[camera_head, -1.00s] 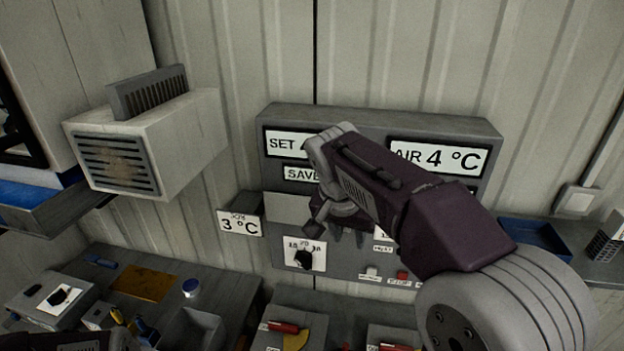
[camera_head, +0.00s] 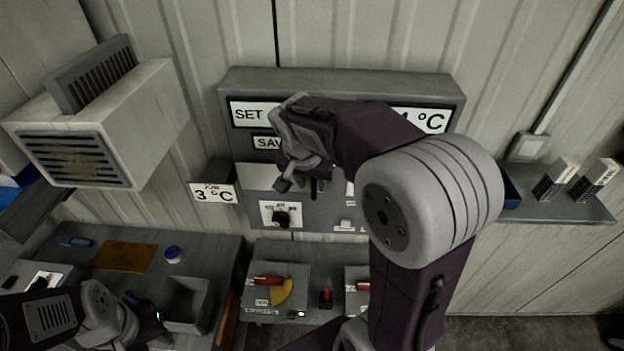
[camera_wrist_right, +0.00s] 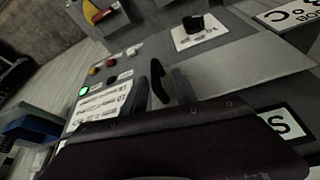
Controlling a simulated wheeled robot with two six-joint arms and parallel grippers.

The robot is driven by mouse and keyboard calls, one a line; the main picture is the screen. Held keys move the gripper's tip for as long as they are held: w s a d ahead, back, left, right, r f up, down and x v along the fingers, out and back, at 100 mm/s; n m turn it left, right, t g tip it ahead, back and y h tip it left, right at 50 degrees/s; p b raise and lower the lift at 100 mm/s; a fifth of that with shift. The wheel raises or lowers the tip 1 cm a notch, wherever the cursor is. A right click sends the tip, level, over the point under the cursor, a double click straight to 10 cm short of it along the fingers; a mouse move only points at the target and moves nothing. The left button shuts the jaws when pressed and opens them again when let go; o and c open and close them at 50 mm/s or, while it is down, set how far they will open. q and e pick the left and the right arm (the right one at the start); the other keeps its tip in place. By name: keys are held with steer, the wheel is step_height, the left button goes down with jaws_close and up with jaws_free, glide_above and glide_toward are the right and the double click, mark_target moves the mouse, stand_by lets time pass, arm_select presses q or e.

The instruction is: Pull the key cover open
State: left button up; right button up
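A light grey plate (camera_head: 258,178), which looks like the key cover, is on the front of the grey control panel (camera_head: 345,84), above the dial. In the right wrist view the plate (camera_wrist_right: 250,75) is large and flat, and looks closed. My right gripper (camera_head: 316,186) is in front of the panel beside the plate.
A black dial (camera_head: 282,217) sits below the plate, and a "3 °C" sign (camera_head: 213,193) is at its left. A vented box (camera_head: 100,125) juts out at upper left.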

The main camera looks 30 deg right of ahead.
steer(key=shift+s+d+f, duration=0.25)
steer(key=shift+s+f, duration=0.1)
steer(key=shift+s, duration=0.15)
steer(key=shift+w+a, duration=0.1)
steer(key=shift+w, duration=0.25)
steer(key=c, duration=0.3)
steer(key=shift+w+f, duration=0.1)
steer(key=shift+w, duration=0.05)
jaws_close()
